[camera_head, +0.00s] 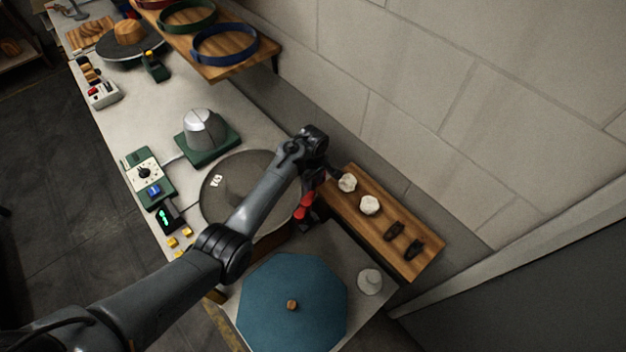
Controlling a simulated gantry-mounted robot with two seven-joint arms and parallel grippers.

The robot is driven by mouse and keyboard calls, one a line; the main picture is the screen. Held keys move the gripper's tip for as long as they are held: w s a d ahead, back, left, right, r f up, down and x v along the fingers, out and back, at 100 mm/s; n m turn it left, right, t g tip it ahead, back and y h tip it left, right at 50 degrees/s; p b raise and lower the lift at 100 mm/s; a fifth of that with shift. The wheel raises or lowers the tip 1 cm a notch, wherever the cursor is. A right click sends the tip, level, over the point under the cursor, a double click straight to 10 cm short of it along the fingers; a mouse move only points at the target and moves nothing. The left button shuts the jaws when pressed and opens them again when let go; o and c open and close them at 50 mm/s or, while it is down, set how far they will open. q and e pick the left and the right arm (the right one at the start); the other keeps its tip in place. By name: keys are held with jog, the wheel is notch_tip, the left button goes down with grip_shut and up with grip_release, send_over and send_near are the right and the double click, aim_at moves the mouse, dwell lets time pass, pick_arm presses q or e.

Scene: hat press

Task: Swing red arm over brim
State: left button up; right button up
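A round grey-brown disc, seemingly the hat brim (216,205), lies on the bench in the middle of the head view. My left arm crosses over it and hides part of it. A red piece, seemingly the red arm (303,209), stands at the disc's right edge, on a dark mount. My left gripper (313,184) points down just above and beside the red piece. Its fingers are dark, small and partly hidden by my wrist, so I cannot tell whether they touch it or are open. My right gripper is not in view.
A blue many-sided lid with a wooden knob (291,277) sits at the front. A wooden shelf (352,213) with white and dark pieces runs along the wall to the right. A metal dome on a green base (202,131) and control boxes (148,172) stand left of the disc.

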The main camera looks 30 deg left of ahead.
pick_arm(q)
jog(key=shift+f, duration=0.1)
grip_shut()
